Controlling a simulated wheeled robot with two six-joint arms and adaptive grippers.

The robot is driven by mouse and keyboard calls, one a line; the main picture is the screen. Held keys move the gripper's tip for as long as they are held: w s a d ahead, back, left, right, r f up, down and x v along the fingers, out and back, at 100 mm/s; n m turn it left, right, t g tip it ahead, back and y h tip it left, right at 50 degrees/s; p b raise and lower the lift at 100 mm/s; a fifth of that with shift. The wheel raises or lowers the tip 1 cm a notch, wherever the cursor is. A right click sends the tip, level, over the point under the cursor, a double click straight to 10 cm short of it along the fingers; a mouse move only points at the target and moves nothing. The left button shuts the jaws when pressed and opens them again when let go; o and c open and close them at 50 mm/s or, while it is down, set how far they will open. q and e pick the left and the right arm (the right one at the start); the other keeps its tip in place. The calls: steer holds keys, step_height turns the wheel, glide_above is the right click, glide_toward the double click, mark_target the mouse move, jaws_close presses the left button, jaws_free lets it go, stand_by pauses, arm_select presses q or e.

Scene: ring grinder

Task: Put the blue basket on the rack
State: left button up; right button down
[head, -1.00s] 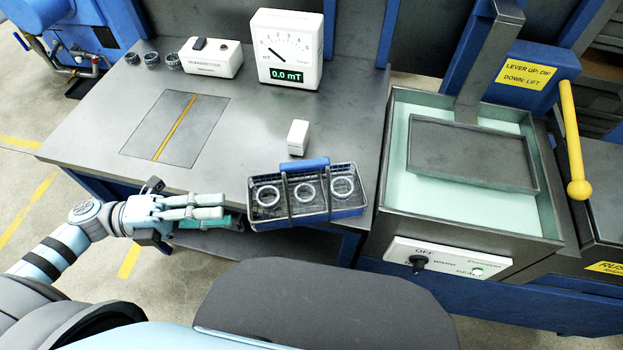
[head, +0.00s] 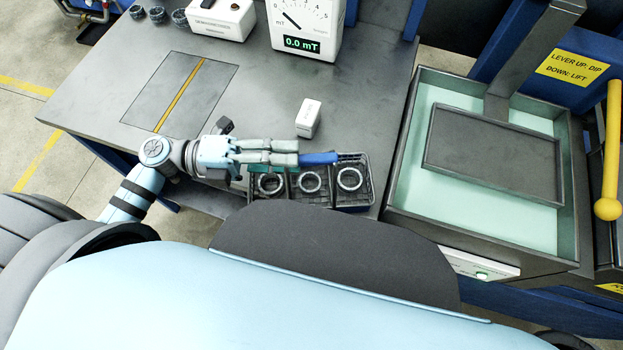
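The rack, seemingly the flat grey platform (head: 493,152), is over pale green liquid in the tank (head: 412,178) at right and is empty. My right gripper is out of view.
A small white block (head: 309,118) stands just behind the basket. A gauge box (head: 304,30) reading 0.0 mT and a white device (head: 221,17) are at the back. The tank rim lies right of the basket. A yellow-knobbed lever (head: 609,160) stands at far right.

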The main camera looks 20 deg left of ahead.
mark_target(310, 157)
arm_select(q)
steer(key=x, duration=0.3)
steer(key=p+x, duration=0.1)
steer(key=shift+w+d+r, duration=0.15)
steer(key=shift+w+r, duration=0.1)
steer(key=shift+r, duration=0.15)
steer(key=shift+s+d+f, duration=0.1)
steer(key=shift+d, duration=0.15)
steer(key=shift+a, duration=0.1)
jaws_close()
